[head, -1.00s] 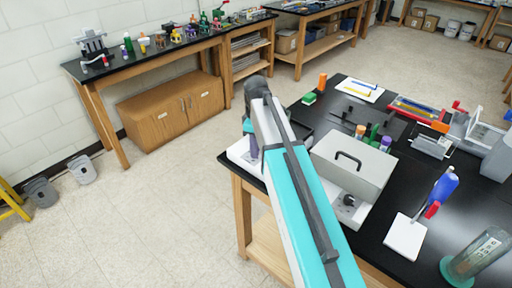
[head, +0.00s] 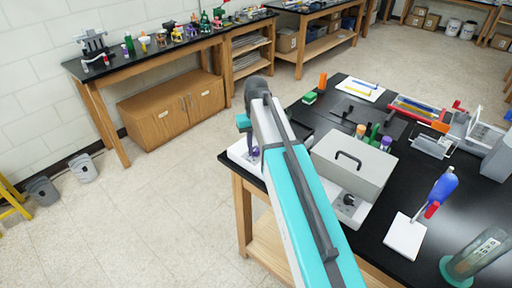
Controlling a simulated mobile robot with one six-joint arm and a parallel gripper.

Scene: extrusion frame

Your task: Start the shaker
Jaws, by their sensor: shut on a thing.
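A white device (head: 240,158) stands at the bench's near left corner, partly behind my arm. I cannot tell whether it or the grey box unit is the shaker. My gripper (head: 251,141) points down over the white device, mostly hidden by my arm. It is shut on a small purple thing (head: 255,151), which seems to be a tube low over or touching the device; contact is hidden. The grey box unit (head: 352,162) with a black top handle stands right of my arm. A dark round knob (head: 349,199) shows on its pale front part.
Coloured tubes (head: 374,136) stand behind the grey box. A white pad (head: 404,236), a blue-and-red tool (head: 440,190) and a clear cylinder (head: 478,258) are to the right. Trays and parts fill the bench's far right.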

